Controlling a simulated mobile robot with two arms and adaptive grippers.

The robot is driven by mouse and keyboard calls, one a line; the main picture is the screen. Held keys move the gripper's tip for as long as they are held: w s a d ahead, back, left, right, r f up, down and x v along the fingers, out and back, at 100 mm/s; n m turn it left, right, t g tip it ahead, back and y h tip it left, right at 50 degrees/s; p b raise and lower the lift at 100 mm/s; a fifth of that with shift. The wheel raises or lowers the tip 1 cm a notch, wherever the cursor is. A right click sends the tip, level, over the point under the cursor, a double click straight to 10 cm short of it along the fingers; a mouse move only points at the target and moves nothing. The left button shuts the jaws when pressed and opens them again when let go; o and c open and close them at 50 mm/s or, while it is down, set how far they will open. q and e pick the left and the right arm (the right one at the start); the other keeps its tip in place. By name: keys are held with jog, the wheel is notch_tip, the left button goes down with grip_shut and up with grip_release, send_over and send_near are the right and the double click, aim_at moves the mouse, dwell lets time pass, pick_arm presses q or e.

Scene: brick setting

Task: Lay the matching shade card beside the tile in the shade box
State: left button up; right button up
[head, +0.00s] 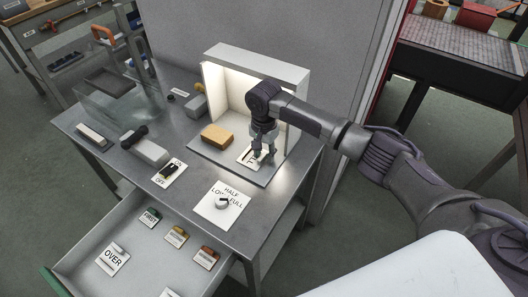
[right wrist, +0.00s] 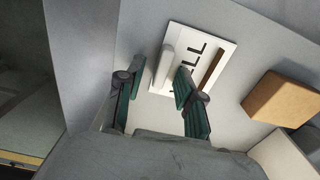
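The shade box (head: 258,62) is a white open-fronted cabinet, lit inside, at the back right of the grey bench. An orange-tan tile (head: 217,136) lies in it, also at right in the right wrist view (right wrist: 282,100). A white card (head: 246,158) with black letters ending in "LL", a brown stripe and a pale raised grip lies right of the tile, apart from it; it shows in the wrist view (right wrist: 222,50). My right gripper (head: 263,153) is over this card, its fingers apart (right wrist: 160,72) on either side of the grip. No left gripper shows.
An open drawer (head: 75,270) holds an "OVER" card (head: 112,261) and small labelled cards (head: 176,236). On the bench are a dial plate (head: 212,212), an on/off switch (head: 169,173), a grey block with a black knob (head: 150,152) and a glass tank (head: 120,108).

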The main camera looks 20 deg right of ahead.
aim_at(264, 155)
notch_tip(264, 155, up, 12)
jog(key=shift+r, duration=0.2)
dwell(0.4)
jog(key=shift+f, duration=0.1)
